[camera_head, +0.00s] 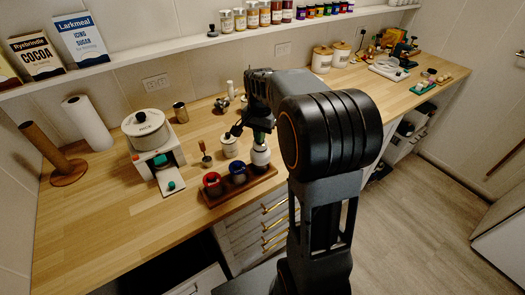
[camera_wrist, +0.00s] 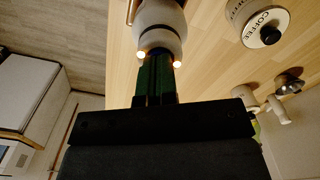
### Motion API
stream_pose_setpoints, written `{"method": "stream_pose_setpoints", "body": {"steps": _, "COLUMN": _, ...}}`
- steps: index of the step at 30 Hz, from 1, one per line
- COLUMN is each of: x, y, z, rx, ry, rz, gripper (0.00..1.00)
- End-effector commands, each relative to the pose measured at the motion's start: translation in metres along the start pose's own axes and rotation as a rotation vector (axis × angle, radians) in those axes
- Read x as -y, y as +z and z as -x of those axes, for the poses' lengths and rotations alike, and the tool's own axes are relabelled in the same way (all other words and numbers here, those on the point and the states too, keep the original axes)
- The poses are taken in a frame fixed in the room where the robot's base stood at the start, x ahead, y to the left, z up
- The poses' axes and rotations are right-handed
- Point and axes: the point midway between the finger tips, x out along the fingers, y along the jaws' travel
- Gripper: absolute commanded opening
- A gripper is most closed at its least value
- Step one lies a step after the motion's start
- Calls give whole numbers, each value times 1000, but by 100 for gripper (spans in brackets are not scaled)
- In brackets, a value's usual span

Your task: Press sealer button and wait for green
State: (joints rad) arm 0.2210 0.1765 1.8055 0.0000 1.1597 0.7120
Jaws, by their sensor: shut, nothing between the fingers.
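A white appliance (camera_head: 157,165) stands on the counter at the left in the head view, with a lidded white pot on top. A small green button-like knob (camera_head: 171,185) shows on its front plate. I cannot tell for certain whether this is the sealer. My gripper (camera_head: 259,139) is shut, pointing down, well to the right of that appliance. A white rounded thing (camera_head: 260,156) is just below the fingertips. In the wrist view my gripper (camera_wrist: 157,60) shows dark green fingers, with the white rounded thing (camera_wrist: 162,22) right beyond them; contact is unclear.
A wooden tray (camera_head: 217,201) with a red and a blue cup lies near the counter's front edge. A white coffee canister (camera_wrist: 265,22) stands close to my gripper. A paper towel roll (camera_head: 88,124) stands at the left. The counter's front left is clear.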

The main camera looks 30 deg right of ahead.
Motion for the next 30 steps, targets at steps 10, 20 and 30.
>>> {"method": "stream_pose_setpoints", "body": {"steps": 10, "x": 0, "y": 0, "z": 27, "rx": 0, "ry": 0, "rz": 0, "gripper": 0}}
{"method": "stream_pose_setpoints", "body": {"steps": 20, "x": 0, "y": 0, "z": 39, "rx": 0, "ry": 0, "rz": 0, "gripper": 0}}
{"method": "stream_pose_setpoints", "body": {"steps": 30, "x": 0, "y": 0, "z": 38, "rx": 0, "ry": 0, "rz": 0, "gripper": 0}}
